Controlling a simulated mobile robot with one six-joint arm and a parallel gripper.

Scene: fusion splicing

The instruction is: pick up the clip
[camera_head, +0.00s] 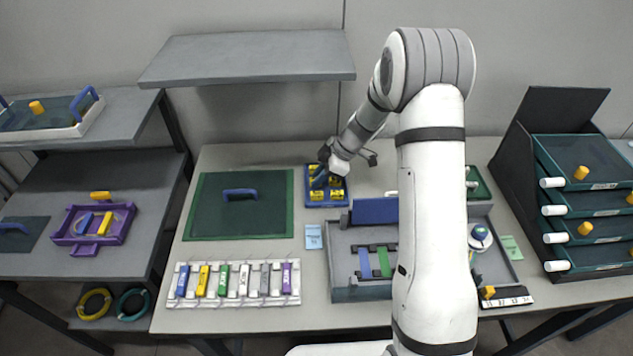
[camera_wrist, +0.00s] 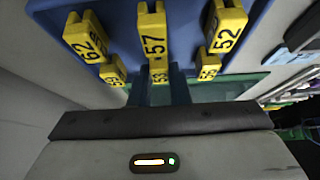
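Several yellow numbered clips stand in a blue tray (camera_head: 327,203) at the back middle of the table. In the wrist view, clip 62 (camera_wrist: 86,36), clip 57 (camera_wrist: 152,32) and clip 52 (camera_wrist: 227,28) stand in one row on the blue tray (camera_wrist: 190,12), with smaller-looking clips in another row. My gripper (camera_head: 320,178) is over the tray, hiding part of it. In the wrist view my gripper's dark fingers (camera_wrist: 159,92) are apart, with clip 53 (camera_wrist: 159,76) showing between them. I cannot tell whether they touch it.
A green mat (camera_head: 240,215) with a blue handle lies left of the tray. A grey workstation box (camera_head: 345,262) stands in front to the right, partly behind my arm. A white rack (camera_head: 235,298) of coloured pieces lies at the front left.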

